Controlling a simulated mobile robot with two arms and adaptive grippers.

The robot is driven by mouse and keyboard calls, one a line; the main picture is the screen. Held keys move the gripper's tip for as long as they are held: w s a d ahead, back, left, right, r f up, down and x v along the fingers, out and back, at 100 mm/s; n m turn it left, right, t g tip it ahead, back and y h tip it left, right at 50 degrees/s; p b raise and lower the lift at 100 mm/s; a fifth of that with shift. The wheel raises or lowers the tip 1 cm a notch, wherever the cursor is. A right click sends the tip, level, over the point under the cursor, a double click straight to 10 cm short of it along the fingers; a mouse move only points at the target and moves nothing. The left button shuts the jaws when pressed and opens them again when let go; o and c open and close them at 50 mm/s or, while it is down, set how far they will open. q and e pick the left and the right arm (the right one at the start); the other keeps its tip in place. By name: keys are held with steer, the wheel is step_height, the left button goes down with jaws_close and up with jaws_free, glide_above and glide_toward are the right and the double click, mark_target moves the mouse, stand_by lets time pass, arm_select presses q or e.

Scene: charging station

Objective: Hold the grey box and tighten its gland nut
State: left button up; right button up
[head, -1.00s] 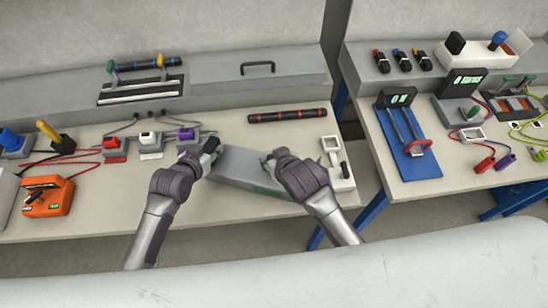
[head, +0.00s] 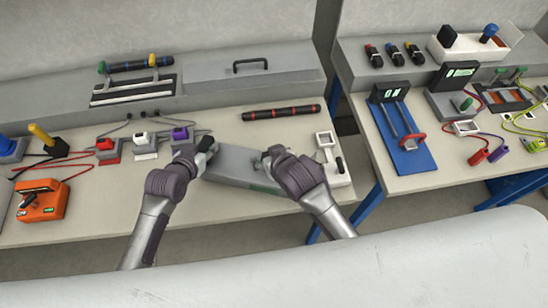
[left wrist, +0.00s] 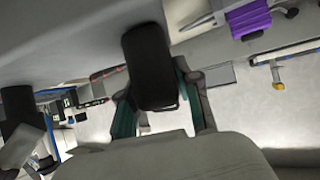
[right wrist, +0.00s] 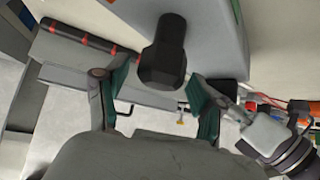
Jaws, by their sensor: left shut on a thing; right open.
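The grey box (head: 237,165) lies at the table's front edge, between my two arms. My left gripper (head: 208,147) is at its left end. In the left wrist view, that gripper (left wrist: 160,108) is shut on a black grip piece (left wrist: 148,60) beside the grey box surface (left wrist: 70,40). My right gripper (head: 266,158) is at the right part of the box and hides some of it. In the right wrist view, it (right wrist: 157,105) is open, with the black gland nut (right wrist: 163,65) between its spread fingers; contact is not visible. The gland nut is hidden in the head view.
A red-banded black bar (head: 281,112) lies behind the box. A white fixture (head: 328,150) stands right of my right gripper. Small red, white and purple connector blocks (head: 181,137) stand behind and left. A gap separates the right table (head: 445,165).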

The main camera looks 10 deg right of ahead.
steer(key=v, duration=1.1)
steer(key=shift+s+r, duration=0.2)
steer(key=shift+s, duration=0.05)
steer(key=shift+d, duration=0.1)
arm_select(q)
steer(key=o, duration=1.1)
steer(key=v, duration=1.2)
arm_select(e)
steer(key=shift+f, duration=0.1)
